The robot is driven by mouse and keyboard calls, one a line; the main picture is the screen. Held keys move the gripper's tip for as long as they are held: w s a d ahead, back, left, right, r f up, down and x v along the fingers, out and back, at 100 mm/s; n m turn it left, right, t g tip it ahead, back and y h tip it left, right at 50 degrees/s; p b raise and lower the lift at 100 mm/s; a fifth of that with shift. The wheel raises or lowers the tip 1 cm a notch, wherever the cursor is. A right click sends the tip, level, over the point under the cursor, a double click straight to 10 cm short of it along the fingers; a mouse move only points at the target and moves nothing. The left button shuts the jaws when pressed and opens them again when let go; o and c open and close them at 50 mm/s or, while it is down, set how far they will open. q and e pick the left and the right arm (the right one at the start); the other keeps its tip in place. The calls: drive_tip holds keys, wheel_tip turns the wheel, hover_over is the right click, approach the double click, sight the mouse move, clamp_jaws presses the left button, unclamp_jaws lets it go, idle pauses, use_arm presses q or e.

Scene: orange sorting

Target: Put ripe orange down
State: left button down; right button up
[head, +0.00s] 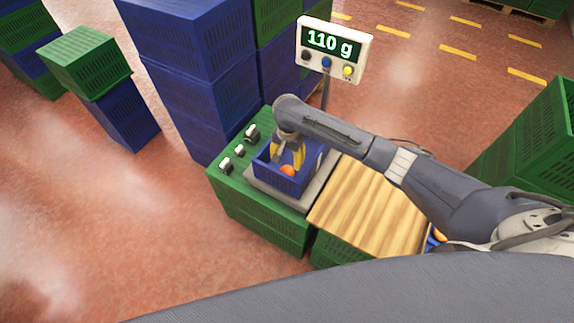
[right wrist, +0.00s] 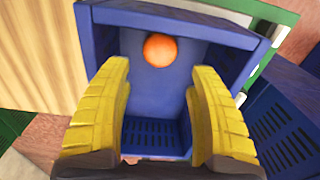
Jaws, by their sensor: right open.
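An orange (head: 287,170) lies in the blue crate (head: 271,176) on the scale. In the right wrist view the orange (right wrist: 160,50) rests inside the blue crate (right wrist: 195,28), near the crate wall at the top of the picture. My right gripper (head: 290,160) reaches down into the crate. Its yellow fingers (right wrist: 164,100) are spread apart and empty, with the orange beyond their tips and not between them. The scale display (head: 333,42) reads 110 g. My left gripper is not in view.
A wooden board (head: 365,212) lies right of the scale. Part of another orange (head: 439,236) shows beside my right arm. Blue crate stacks (head: 185,45) stand behind the scale. A green crate (head: 530,140) stands at the right. Several small knobs (head: 238,151) line the scale's left side.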

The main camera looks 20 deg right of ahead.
sight(288, 169)
drive_tip(key=shift+s+r, duration=0.1)
drive_tip(key=shift+r, duration=2)
drive_tip(key=shift+d, duration=0.1)
idle(1.0)
